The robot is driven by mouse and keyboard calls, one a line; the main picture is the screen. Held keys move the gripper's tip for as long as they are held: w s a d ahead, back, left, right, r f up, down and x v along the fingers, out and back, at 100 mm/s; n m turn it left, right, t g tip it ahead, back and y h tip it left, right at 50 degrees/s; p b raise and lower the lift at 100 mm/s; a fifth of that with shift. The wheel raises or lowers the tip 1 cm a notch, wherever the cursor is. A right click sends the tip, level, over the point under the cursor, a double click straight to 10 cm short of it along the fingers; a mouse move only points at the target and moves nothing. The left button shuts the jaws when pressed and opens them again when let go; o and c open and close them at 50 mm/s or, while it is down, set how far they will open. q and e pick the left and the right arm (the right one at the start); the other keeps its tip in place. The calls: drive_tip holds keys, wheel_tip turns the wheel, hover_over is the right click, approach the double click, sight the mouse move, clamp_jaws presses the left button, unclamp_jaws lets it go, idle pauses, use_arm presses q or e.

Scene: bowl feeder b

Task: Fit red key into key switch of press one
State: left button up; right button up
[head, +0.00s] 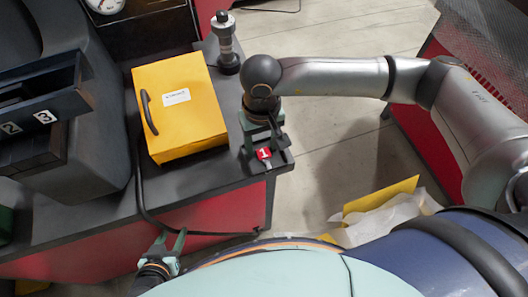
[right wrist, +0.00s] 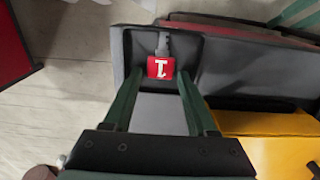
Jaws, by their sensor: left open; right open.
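The red key's tag (head: 264,153), marked with a white 1, lies at the front right corner of the bench in a dark holder (head: 284,160). In the right wrist view the red tag (right wrist: 161,68) lies between and just beyond my fingertips, with a small grey piece above it. My right gripper (head: 263,138) points down over this corner, open and empty; its two green fingers (right wrist: 160,82) also show in the right wrist view. My left gripper (head: 172,241) is open and empty, low in front of the bench. I cannot make out the key switch of press one.
A yellow box (head: 182,105) with a black handle stands on the grey bench (head: 90,222), left of the right gripper. Open floor lies right.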

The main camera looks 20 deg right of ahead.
drive_tip(key=shift+f+b, duration=0.15)
drive_tip(key=shift+b, duration=0.15)
drive_tip(key=shift+c, duration=0.4)
clamp_jaws()
